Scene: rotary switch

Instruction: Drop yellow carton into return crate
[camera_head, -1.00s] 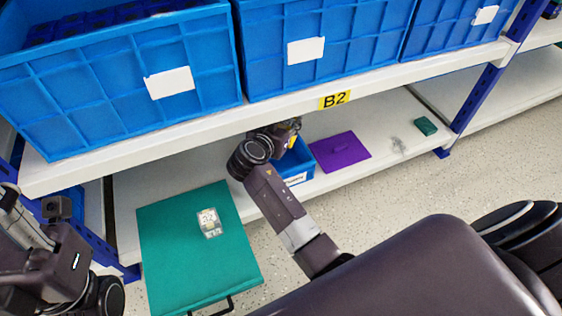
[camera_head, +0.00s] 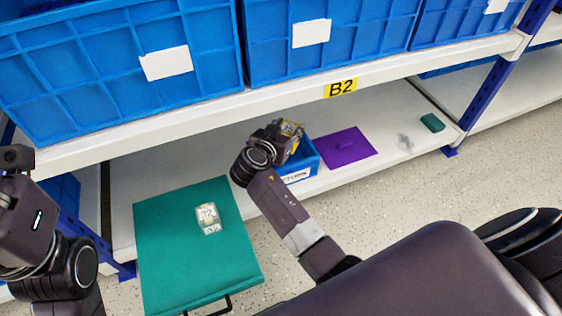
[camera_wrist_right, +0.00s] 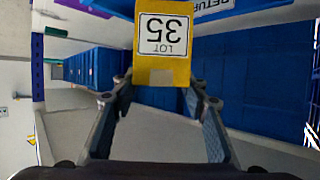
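The yellow carton (camera_wrist_right: 164,45), with a "LOT 35" label upside down in the right wrist view, is between the fingertips of my right gripper (camera_wrist_right: 160,90). The fingertips meet its sides. In the head view my right gripper (camera_head: 283,135) holds the carton (camera_head: 293,145) above the blue return crate (camera_head: 307,160), which stands on the lower shelf. The crate's white label is partly readable. The gripper and carton hide much of the crate's inside. My left arm shows at the left edge, but its fingers are outside the frame.
Large blue bins (camera_head: 120,75) fill the shelf above, whose edge (camera_head: 250,106) carries a "B2" tag. A purple mat (camera_head: 343,148) and a small green block (camera_head: 432,123) lie right of the crate. A teal cart top (camera_head: 175,255) holds a clear package (camera_head: 207,218).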

